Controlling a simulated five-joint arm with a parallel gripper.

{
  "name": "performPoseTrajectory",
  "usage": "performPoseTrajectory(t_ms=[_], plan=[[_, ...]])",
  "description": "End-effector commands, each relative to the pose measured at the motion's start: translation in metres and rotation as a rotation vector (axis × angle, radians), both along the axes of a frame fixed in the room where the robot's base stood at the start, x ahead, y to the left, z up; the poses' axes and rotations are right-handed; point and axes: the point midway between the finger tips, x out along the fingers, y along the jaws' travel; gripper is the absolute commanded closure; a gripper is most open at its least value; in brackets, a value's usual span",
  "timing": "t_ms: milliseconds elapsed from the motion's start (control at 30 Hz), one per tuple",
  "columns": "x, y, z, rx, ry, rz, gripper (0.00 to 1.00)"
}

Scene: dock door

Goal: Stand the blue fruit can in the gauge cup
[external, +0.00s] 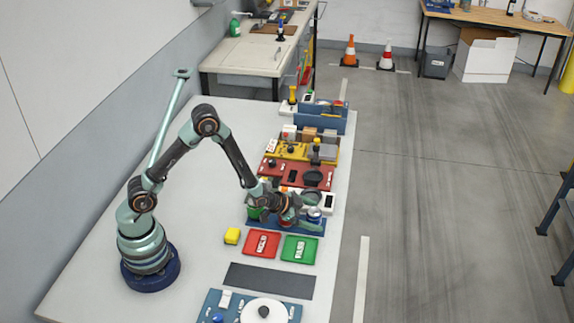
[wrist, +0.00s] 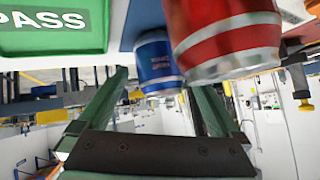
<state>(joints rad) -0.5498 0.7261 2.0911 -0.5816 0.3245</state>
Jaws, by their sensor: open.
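The blue fruit can (external: 314,215) stands at the right end of a blue board (external: 285,225), just by my gripper (external: 297,208). In the wrist view the blue can (wrist: 157,62) shows between my open green fingers (wrist: 158,92), toward their tips. Nothing is clearly held; whether the fingers touch the can I cannot tell. A larger red can (wrist: 225,35) is close beside it at the right finger's side. A dark round cup (external: 313,178) sits on the red board behind; I cannot tell whether it is the gauge cup.
A red tray (external: 262,244) and a green PASS tray (external: 299,249) lie in front; the green one shows in the wrist view (wrist: 52,27). Crowded red and yellow boards stand behind. The table's left side is clear.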

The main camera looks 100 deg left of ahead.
Motion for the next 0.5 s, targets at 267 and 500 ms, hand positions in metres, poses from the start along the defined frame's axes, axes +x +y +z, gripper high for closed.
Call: performPoseTrajectory(t_ms=[267, 500], plan=[[0.0057, 0.0034, -0.0053, 0.0, 0.0, 0.0, 0.0], [0.0055, 0.0033, -0.0052, 0.0, 0.0, 0.0, 0.57]])
